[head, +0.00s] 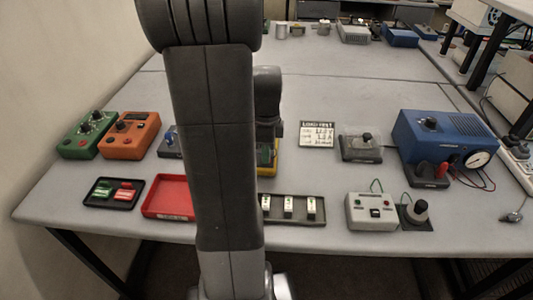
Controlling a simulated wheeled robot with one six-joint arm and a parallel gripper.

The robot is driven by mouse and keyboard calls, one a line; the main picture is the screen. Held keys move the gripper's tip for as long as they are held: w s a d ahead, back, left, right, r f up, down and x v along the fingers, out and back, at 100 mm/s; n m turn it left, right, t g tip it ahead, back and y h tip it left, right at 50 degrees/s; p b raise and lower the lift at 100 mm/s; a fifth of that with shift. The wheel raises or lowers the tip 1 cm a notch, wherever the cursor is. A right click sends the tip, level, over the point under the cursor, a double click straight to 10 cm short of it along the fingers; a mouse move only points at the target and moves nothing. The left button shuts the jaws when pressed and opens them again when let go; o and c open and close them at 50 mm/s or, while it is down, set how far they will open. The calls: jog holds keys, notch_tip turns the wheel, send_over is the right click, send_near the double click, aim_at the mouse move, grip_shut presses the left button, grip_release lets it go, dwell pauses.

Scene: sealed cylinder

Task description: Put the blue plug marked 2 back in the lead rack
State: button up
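I cannot make out a blue plug marked 2. A small blue part (171,136) shows on a dark block left of my arm, but I cannot tell what it is. No rack is clearly a lead rack. A dark holder (308,222) with white upright pieces stands at the front edge, its left end hidden by my arm. My arm fills the middle of the head view. Its wrist part points down over a yellow-edged thing (269,168), mostly covered. My gripper is hidden behind the arm, so what it holds does not show.
Green (87,143) and orange (130,145) boxes, a black tray (97,201) and a red tray (160,204) stand left. A sign (317,134), a clear-covered switch (361,147), a grey box (370,222), a black knob (417,211) and a blue machine (430,135) stand right.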

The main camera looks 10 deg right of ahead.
grip_shut()
jog(key=shift+r, duration=0.2)
jog(key=shift+r+p, duration=2.55)
jog(key=shift+r, duration=0.3)
jog(key=shift+w, duration=0.1)
jog(key=w+a+n, duration=0.1)
jog(key=w+n, duration=0.1)
jog(key=w+a+n, duration=0.2)
jog(key=w+n, duration=0.1)
jog(key=w+a+f+n, duration=0.1)
jog(key=w+n, duration=0.2)
jog(key=shift+w+a+f, duration=0.1)
jog(key=shift+w+a, duration=0.1)
jog(key=shift+a, duration=0.1)
jog(key=w+a+n, duration=0.2)
jog(key=n, duration=0.1)
jog(key=w+a+f+n, duration=0.1)
jog(key=w+a+n, duration=0.1)
jog(key=w, duration=0.1)
jog(key=w+a+f+n, duration=0.1)
jog(key=w+a+n, duration=0.1)
jog(key=n, duration=0.1)
jog(key=shift+w+a+n, duration=0.3)
jog(key=shift+w+a, duration=0.1)
jog(key=shift+w+a+f+n, duration=0.25)
jog(key=shift+w+a+n, duration=0.25)
jog(key=shift+n, duration=0.1)
